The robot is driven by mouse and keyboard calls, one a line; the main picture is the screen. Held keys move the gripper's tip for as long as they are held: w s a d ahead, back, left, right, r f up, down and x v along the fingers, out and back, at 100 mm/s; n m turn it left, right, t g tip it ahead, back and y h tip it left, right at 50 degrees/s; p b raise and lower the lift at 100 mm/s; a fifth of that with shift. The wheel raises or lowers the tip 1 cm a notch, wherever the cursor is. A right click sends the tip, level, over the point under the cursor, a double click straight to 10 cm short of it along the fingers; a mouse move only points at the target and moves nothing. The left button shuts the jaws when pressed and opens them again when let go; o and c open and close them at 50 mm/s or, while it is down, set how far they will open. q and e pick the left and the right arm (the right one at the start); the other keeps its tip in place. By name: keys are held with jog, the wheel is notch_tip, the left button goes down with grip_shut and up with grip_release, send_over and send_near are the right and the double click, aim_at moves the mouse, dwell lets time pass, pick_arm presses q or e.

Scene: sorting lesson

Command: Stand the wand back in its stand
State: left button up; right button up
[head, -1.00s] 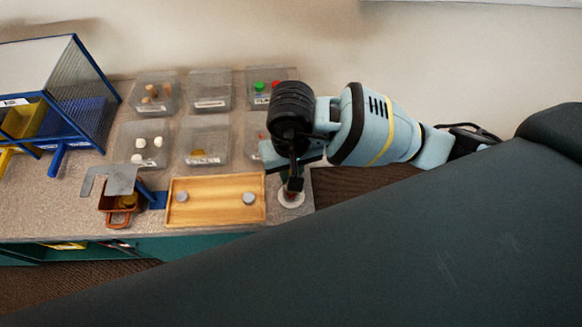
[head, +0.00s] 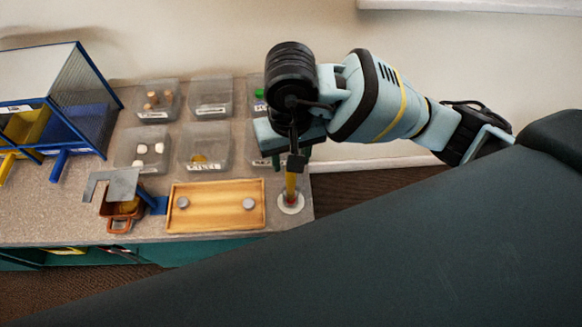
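The wand (head: 291,184) shows as a yellow shaft with a red lower end. It looks upright, its lower end at the round white stand (head: 291,206) near the counter's right edge. I cannot tell how deep it sits. My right gripper (head: 293,166) is directly above, its dark fingers at the top of the visible shaft. The fingers and wrist hide the wand's upper end, so I cannot tell if they grip it. My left gripper is out of view.
A wooden tray (head: 216,228) with two grey discs lies left of the stand. Clear bins (head: 212,112) stand behind it. An orange-brown container (head: 121,226) and a blue-framed rack (head: 92,65) are farther left. The counter ends just right of the stand.

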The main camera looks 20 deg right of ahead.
jog(key=shift+r, duration=2.15)
